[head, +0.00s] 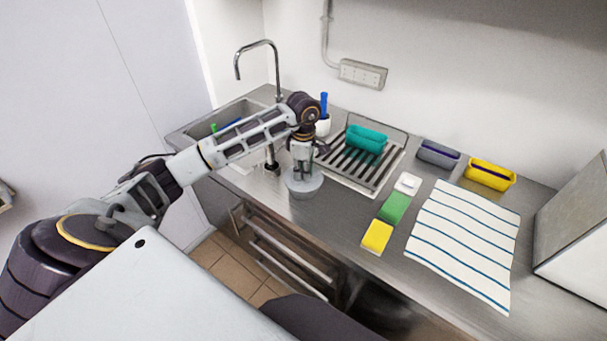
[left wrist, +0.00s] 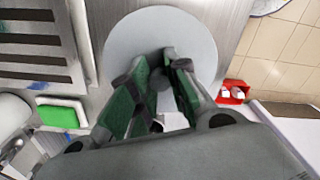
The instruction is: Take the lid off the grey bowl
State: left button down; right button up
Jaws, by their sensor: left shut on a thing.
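The grey bowl (head: 303,193) stands near the front edge of the steel counter, left of the drainer. Its round grey lid (left wrist: 125,40) fills the upper middle of the left wrist view, seen from above. My left gripper (head: 303,168) points straight down over the lid. In the left wrist view its green-padded fingers (left wrist: 160,85) are shut on the lid's small knob, which they partly hide. The bowl below is hidden by the lid in that view. I cannot tell whether there is a gap between lid and bowl. My right gripper is not in view.
Behind are the sink (head: 205,125) and tap (head: 277,75). To the right are the drainer with a teal container (head: 367,138), grey container (head: 438,153), yellow container (head: 490,174), green sponge (head: 394,208), yellow sponge (head: 377,236) and striped towel (head: 465,240).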

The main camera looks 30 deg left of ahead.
pick_arm(q)
jog(key=shift+r, duration=0.1)
notch_tip(320, 180, up, 10)
jog(key=b, duration=0.1)
dwell(0.6)
jog(key=shift+f+b, duration=0.25)
jog(key=shift+b, duration=0.05)
dwell(0.4)
